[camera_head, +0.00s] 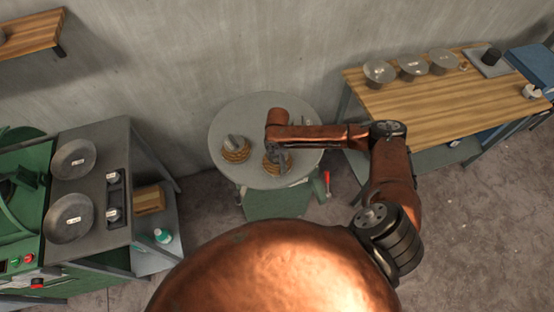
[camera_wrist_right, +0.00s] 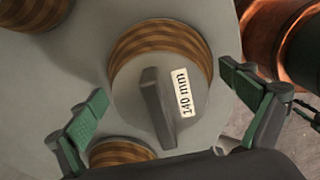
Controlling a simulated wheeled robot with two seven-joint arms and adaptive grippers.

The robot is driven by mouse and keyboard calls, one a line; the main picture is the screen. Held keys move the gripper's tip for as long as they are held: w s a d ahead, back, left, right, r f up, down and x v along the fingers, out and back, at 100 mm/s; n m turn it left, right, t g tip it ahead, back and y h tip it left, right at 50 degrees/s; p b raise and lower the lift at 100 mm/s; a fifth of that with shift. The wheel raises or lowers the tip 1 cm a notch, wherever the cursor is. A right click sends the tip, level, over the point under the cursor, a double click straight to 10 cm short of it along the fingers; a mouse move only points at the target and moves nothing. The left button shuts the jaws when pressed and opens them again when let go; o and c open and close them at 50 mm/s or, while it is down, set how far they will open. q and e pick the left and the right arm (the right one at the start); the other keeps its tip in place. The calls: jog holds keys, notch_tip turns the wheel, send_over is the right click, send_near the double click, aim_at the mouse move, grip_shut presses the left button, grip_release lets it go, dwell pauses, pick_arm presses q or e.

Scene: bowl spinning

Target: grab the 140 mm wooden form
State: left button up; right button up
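The 140 mm wooden form (camera_wrist_right: 135,82) is a striped wooden disc with a grey top, a raised grey handle bar and a white "140 mm" label. It fills the middle of the right wrist view and stands on the round grey table (camera_head: 232,115). My right gripper (camera_wrist_right: 178,112) is open, with green-padded fingers on either side of the handle and a clear gap to it. In the head view the right gripper (camera_head: 279,160) hangs over the form (camera_head: 268,162) and partly hides it. My left gripper is in neither view.
Another wooden form (camera_head: 235,152) stands to the left on the round table. The wrist view shows wooden rims at upper left (camera_wrist_right: 30,12) and lower left (camera_wrist_right: 120,152). A wooden workbench (camera_head: 440,95) with metal bowls is at right, and a grey bench (camera_head: 98,180) with large bowls at left.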

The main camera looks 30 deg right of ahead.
jog(key=c, duration=1.3)
jog(key=shift+c, duration=0.6)
jog(key=shift+w+r, duration=0.1)
jog(key=shift+r, duration=0.1)
